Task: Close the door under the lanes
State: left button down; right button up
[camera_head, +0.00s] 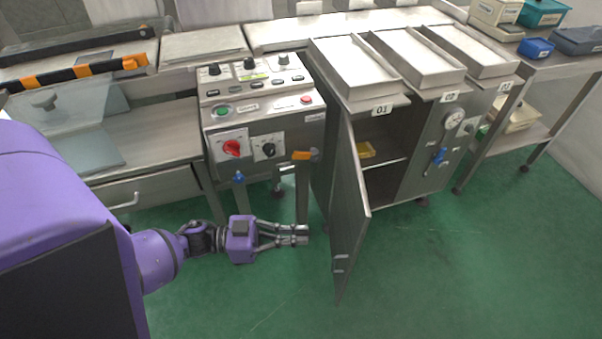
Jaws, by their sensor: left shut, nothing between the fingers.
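The metal door (348,222) under the lanes stands wide open, swung out toward me from its left side. Its handle (341,263) shows low on the face turned left. The open cabinet (384,131) behind it has a shelf with a small yellow item (366,150). The three lanes (352,66) slope above, with a label 01 on the left one. My left gripper (303,235) is shut and empty, pointing right, a short gap to the left of the door. My right gripper is not in view.
A control panel (262,125) with knobs and buttons stands left of the cabinet. A bench with a drawer (150,191) is at the left. A side table (560,68) with bins stands at the right. The green floor (450,270) in front is clear.

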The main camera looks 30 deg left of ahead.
aim_at(357, 237)
pick_arm(q)
jog(key=b+x, duration=0.1)
jog(key=x, duration=1)
jog(key=shift+d, duration=0.1)
